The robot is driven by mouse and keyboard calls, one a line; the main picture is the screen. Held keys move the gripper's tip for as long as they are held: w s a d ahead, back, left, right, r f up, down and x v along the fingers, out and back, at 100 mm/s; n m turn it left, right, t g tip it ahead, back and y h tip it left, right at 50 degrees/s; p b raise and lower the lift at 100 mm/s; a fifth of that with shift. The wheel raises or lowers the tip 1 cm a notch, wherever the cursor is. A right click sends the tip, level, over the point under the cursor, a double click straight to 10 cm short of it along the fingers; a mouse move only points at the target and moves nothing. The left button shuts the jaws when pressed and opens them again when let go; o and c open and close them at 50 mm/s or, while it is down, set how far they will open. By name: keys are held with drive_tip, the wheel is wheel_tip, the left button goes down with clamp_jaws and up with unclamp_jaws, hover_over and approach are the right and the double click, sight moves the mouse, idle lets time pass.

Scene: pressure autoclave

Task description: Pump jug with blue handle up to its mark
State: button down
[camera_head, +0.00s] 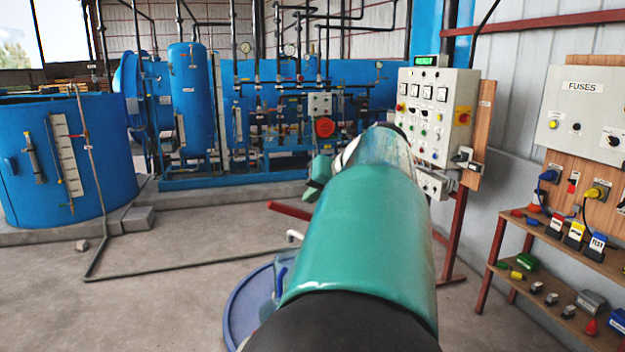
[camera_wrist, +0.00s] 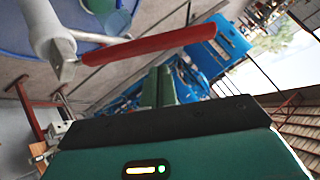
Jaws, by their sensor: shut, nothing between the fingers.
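The red pump lever (camera_wrist: 150,45) crosses the wrist view, joined to a pale grey pump post (camera_wrist: 45,25). Its end also shows left of my arm in the head view (camera_head: 289,210). My gripper (camera_wrist: 160,75) is shut and empty; its green fingers lie below the lever in the wrist picture, and I cannot tell whether they touch it. A translucent bluish jug (camera_wrist: 116,21) is in the round blue tub (camera_wrist: 75,42). In the head view the jug (camera_head: 281,275) is mostly behind my arm. Its mark and liquid level cannot be made out.
A large blue tank (camera_head: 50,165) stands left, and blue vessels with pipework (camera_head: 190,100) stand behind. A control panel (camera_head: 430,110) and a shelf with plugs (camera_head: 560,255) are at right. A thin pipe (camera_head: 190,267) runs along the otherwise open floor.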

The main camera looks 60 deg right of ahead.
sight(299, 217)
drive_tip(key=shift+w+a+f, duration=0.2)
drive_tip(key=shift+a+f, duration=0.2)
drive_tip(key=shift+f, duration=0.4)
drive_tip(key=shift+w, duration=0.1)
drive_tip(key=shift+w+a+f+n+g+h, duration=0.3)
drive_tip(key=shift+a+f, duration=0.1)
drive_tip(key=shift+f, duration=0.25)
drive_tip(key=shift+w+a+f+n+g+h, duration=0.2)
drive_tip(key=shift+w+a+f+g+h, duration=0.15)
drive_tip(key=shift+f, duration=0.25)
drive_tip(key=shift+w+a+f+g+h, duration=0.1)
drive_tip(key=shift+a+f+g+h, duration=0.15)
drive_tip(key=shift+f, duration=0.2)
drive_tip(key=shift+r, duration=0.1)
